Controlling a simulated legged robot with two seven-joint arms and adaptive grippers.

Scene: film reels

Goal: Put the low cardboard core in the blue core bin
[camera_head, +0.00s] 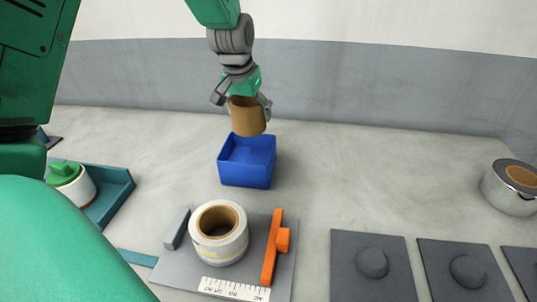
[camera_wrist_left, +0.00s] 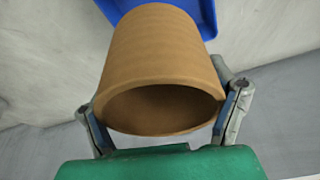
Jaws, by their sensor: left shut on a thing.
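The brown cardboard core (camera_head: 248,117) is held in my left gripper (camera_head: 243,100), one finger on each side of it. In the left wrist view the core (camera_wrist_left: 160,60) fills the middle, its open end facing the camera, between the two fingers of the gripper (camera_wrist_left: 165,110). The blue core bin (camera_head: 246,172) stands on the table just below the core in the head view. The core's lower end overlaps the bin's far rim in the picture. A part of the blue bin (camera_wrist_left: 207,12) shows behind the core in the left wrist view. My right gripper is not in view.
A white-and-tan roll (camera_head: 212,252) stands on a grey plate with an orange bar (camera_head: 273,250) and a ruler strip. A teal tray (camera_head: 115,195) with a white roll is at left. Grey pads (camera_head: 350,285) lie in front.

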